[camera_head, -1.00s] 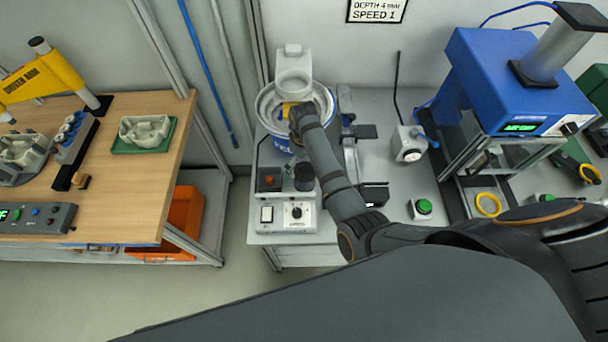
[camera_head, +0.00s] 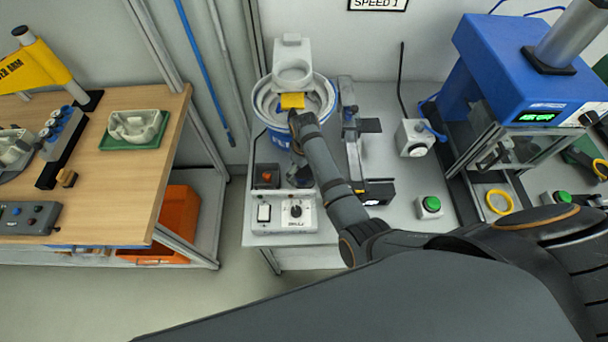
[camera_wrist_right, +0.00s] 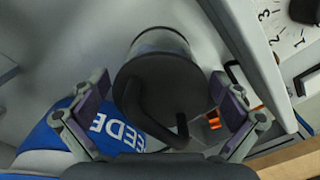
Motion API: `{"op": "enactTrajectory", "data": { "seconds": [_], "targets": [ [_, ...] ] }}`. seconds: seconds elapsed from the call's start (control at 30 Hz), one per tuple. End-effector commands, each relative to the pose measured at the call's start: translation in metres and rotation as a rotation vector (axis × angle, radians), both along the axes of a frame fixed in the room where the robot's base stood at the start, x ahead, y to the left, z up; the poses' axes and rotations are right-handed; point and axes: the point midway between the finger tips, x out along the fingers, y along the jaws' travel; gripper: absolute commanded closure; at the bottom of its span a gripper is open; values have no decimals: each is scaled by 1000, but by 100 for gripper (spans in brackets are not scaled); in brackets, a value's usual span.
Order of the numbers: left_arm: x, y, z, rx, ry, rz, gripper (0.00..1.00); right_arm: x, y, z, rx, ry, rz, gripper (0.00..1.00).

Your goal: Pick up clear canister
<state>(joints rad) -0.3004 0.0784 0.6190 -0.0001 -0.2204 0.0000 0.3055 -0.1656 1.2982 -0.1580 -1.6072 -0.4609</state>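The clear canister (camera_wrist_right: 160,45) stands in the middle of the right wrist view, seen from above. Its see-through side shows at the top, below a dark round lid with a curved black handle. In the head view it is mostly hidden behind my right arm, beside the control box. My right gripper (camera_wrist_right: 163,92) is open, with one padded finger on each side of the lid. I cannot tell whether the pads touch it. My left gripper is not in view.
A blue and white feeder bowl (camera_head: 324,92) stands just behind my right wrist. A control box (camera_head: 283,212) with a dial is in front. A rail (camera_head: 352,140) and a green button (camera_head: 430,206) lie to the right. A wooden table (camera_head: 150,205) is at left.

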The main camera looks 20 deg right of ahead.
Motion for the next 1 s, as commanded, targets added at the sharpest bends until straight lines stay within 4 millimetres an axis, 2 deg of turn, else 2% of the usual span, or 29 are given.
{"op": "enactTrajectory", "data": {
  "seconds": [0.03, 0.07, 0.6, 0.83, 1.0],
  "targets": [
    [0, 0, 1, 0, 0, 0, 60, 0, 0, 0, 0, 0, 0, 7],
    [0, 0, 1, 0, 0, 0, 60, 0, 0, 0, 0, 0, 0, 11],
    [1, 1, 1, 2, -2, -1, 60, 1, 0, 1, 1, -2, 0, 83],
    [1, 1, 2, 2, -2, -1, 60, 1, 0, 2, 1, -2, 0, 83],
    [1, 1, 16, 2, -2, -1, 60, 2, 0, 16, 0, -2, -1, 83]
  ]
}}
